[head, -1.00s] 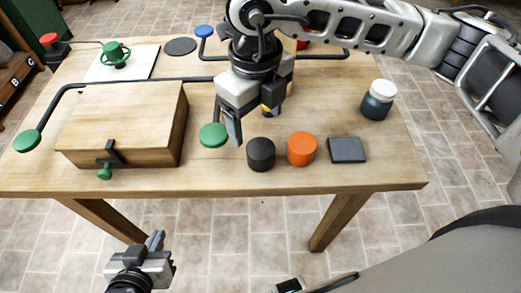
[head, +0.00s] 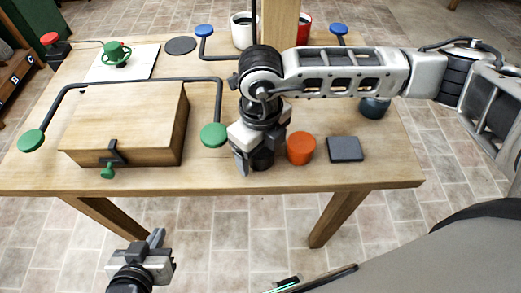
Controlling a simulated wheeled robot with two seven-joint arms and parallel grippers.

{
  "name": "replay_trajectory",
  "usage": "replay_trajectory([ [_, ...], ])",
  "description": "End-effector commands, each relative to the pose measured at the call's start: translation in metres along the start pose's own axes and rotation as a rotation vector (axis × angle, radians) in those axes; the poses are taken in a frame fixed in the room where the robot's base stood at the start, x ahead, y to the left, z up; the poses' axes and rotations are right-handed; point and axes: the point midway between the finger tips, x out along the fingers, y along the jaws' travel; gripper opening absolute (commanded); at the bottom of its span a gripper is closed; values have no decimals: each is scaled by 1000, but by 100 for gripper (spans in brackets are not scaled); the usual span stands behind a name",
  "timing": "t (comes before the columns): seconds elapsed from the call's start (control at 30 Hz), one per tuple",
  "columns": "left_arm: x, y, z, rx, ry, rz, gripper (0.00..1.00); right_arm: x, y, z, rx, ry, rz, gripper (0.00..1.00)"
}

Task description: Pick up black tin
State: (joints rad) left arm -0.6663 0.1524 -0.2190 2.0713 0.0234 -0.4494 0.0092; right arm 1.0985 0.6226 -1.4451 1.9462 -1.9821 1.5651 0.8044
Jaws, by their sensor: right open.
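A dark square block (head: 345,149) lies right of the orange tin. A wooden box (head: 124,118) with a latch stands on the left, inside a green-knobbed bar (head: 213,134). A dark jar (head: 374,108) is partly behind my right arm. Mugs (head: 243,30) and a wooden post (head: 279,25) stand behind.

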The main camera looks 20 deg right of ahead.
Motion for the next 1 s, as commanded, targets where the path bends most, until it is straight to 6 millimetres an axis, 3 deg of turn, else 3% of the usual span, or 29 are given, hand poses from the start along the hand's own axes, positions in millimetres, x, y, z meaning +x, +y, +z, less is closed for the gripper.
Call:
replay_trajectory([
  [0.03, 0, 0, 0, 1, 1, 0, 0, 0, 0, 0, 0, 0, 0, 67],
  [0.2, 0, 0, 0, 1, 1, 0, 0, 0, 0, 0, 0, 0, 0, 25],
  [0.67, 2, 0, 1, -2, 5, 1, 0, -10, 0, 1, 0, -2, 1, 25],
  [0.8, 5, 1, 3, -8, 10, 4, 0, -30, 0, 1, 0, -6, -1, 25],
  [1.0, 5, 2, -1, -21, 23, 7, 0, -74, 20, -30, -7, -7, -1, 25],
])
